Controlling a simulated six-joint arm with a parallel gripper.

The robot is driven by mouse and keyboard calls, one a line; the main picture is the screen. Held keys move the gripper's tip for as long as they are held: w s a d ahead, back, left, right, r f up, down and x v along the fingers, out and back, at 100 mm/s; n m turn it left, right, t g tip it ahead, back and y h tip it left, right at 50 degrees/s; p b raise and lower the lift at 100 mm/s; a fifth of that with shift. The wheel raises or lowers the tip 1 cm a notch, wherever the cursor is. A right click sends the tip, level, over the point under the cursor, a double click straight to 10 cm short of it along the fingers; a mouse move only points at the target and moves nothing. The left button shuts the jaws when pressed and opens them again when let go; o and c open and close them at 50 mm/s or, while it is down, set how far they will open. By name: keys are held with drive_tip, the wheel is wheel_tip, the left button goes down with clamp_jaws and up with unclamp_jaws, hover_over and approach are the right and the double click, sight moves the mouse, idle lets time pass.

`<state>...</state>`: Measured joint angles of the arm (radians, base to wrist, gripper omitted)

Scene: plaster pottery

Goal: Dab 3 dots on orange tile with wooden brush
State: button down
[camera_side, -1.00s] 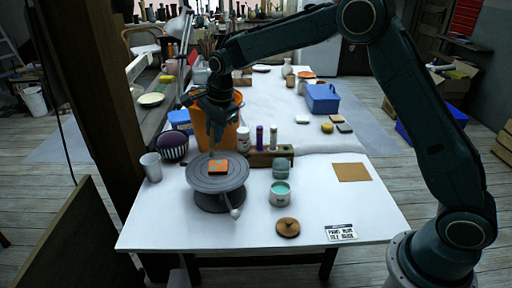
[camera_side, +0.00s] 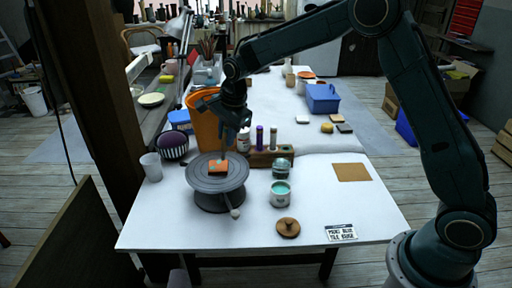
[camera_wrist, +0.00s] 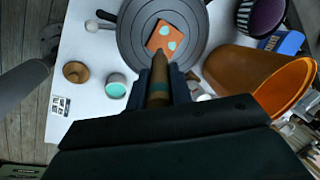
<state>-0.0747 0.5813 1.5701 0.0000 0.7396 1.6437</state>
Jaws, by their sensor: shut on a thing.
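The orange tile (camera_side: 218,168) lies on a grey round turntable (camera_side: 205,187). In the wrist view the tile (camera_wrist: 155,43) shows two pale mint dots on its face. My gripper (camera_side: 231,136) is shut on the wooden brush (camera_wrist: 158,82), which points down toward the tile. In the wrist view the brush tip overlaps the tile's lower edge; whether it touches is unclear. The side view shows the brush (camera_side: 224,147) just above the tile. A jar of mint paint (camera_side: 280,198) stands to the right of the turntable and also shows in the wrist view (camera_wrist: 115,89).
An orange bucket (camera_side: 203,128) stands behind the turntable. A wooden holder (camera_side: 262,160) with bottles and a glass jar (camera_side: 282,172) are close behind and right. A wooden lid (camera_side: 288,229) lies in front. The turntable's handle (camera_side: 234,212) sticks out frontward. The table's front left is clear.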

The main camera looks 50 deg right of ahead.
drive_tip(key=shift+f, duration=0.25)
drive_tip(key=shift+f, duration=0.75)
drive_tip(key=shift+f, duration=0.6)
idle(0.7)
idle(0.6)
drive_tip(key=shift+w+v, duration=0.2)
drive_tip(key=shift+v, duration=0.55)
drive_tip(key=shift+w+v, duration=0.15)
drive_tip(key=shift+v, duration=0.6)
drive_tip(key=shift+w+v, duration=0.2)
drive_tip(key=shift+v, duration=0.55)
